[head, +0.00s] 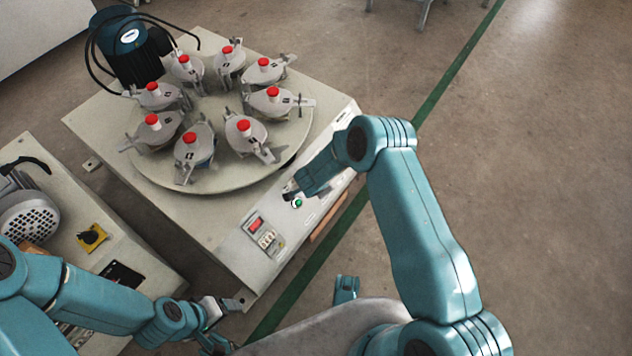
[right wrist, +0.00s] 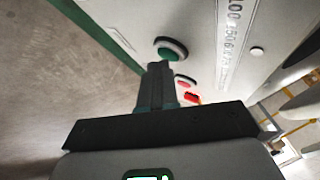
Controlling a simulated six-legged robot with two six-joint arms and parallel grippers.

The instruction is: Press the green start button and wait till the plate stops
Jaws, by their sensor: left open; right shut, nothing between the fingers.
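The green start button (head: 297,203) is on the sloped front panel of the machine, and it also shows in the right wrist view (right wrist: 168,54). My right gripper (head: 290,188) is beside the button at the panel. In the right wrist view its closed fingers (right wrist: 158,68) point at the button, with the tips just short of it or at its edge; I cannot tell whether they touch. The round plate (head: 225,184) carries several grey lidded pots with red knobs. My left gripper (head: 230,304) is open and empty near the panel's lower end.
A dark motor (head: 128,45) stands at the plate's back left. The floor at right is clear.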

